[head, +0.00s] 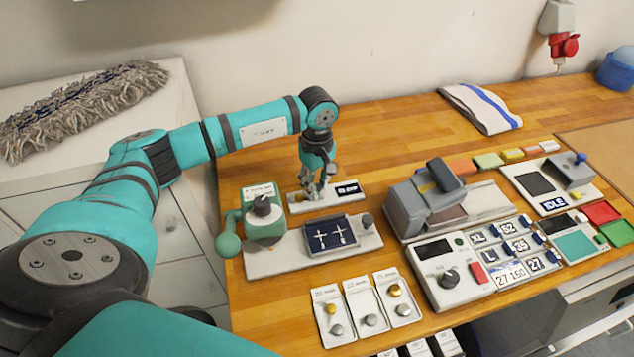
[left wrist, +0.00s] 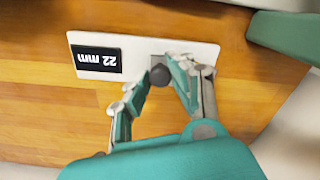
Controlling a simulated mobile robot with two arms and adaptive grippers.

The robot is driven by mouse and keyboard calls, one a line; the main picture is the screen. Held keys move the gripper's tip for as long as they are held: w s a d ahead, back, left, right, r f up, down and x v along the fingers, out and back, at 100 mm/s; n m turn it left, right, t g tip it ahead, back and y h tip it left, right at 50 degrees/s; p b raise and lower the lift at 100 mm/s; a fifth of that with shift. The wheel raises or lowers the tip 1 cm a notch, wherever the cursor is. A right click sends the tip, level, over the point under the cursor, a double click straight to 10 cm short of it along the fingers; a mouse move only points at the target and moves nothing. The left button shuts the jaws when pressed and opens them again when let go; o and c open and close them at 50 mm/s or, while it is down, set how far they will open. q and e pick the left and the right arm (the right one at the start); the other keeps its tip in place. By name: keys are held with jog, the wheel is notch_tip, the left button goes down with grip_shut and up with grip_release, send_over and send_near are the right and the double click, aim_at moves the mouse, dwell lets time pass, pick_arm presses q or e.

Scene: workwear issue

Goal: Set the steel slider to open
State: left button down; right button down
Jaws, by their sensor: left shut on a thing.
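A white plate (head: 351,190) with a dark display stands on the wooden bench behind a green and white unit. It also shows in the left wrist view (left wrist: 136,50), where the display (left wrist: 96,59) reads "22 mm" upside down. A small grey steel piece (left wrist: 157,59) with a dark round knob (left wrist: 160,75) sits at this plate; I take it for the steel slider. My left gripper (head: 315,193) reaches down over the plate. In the left wrist view, its fingers (left wrist: 161,74) are shut on the knob. They partly hide the slider, and I see no open mark. My right gripper is not in view.
The green unit with a dial (head: 264,214) stands close in front, left of the plate. A pale base with a dark cross-marked panel (head: 330,234) lies in front. A grey press-like machine (head: 422,205) stands to the right. Bare wood lies behind the plate.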

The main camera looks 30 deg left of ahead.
pick_arm(q)
jog(key=shift+w+d, duration=0.1)
jog(key=shift+w+d+f+b, duration=0.15)
jog(key=shift+w+d+b, duration=0.55)
jog(key=shift+b, duration=0.35)
jog(key=shift+w, duration=0.25)
jog(key=shift+s+r, duration=0.1)
jog(key=shift+r, duration=0.15)
jog(key=c, duration=1.1)
grip_release()
jog(key=shift+d, duration=0.15)
